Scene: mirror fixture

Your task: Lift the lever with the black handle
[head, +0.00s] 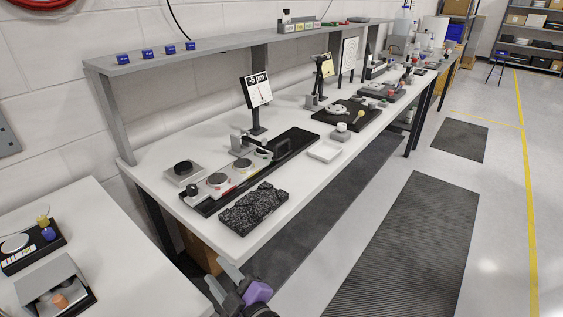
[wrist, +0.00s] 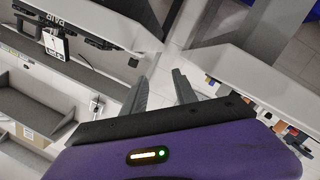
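A long black fixture base (head: 288,147) lies on the white bench, with round metal discs and a grey clamp-like stand (head: 241,144) on it. A small dark knob (head: 193,189) shows at its near left end. I cannot tell whether this knob is the lever's black handle. Farther along the bench, a dark upright piece (head: 320,66) stands on a grey base. My gripper (head: 216,273) is low in front of the bench's near end, apart from the fixture. In the wrist view its two fingers (wrist: 158,77) are spread with nothing between them.
A black speckled slab (head: 253,208) lies at the bench's near edge. A dial sign (head: 257,90) stands behind the fixture, and a white tray (head: 324,152) sits to its right. A grey shelf (head: 225,45) overhangs the back. A second bench (head: 110,235) is at the left. Floor at right is open.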

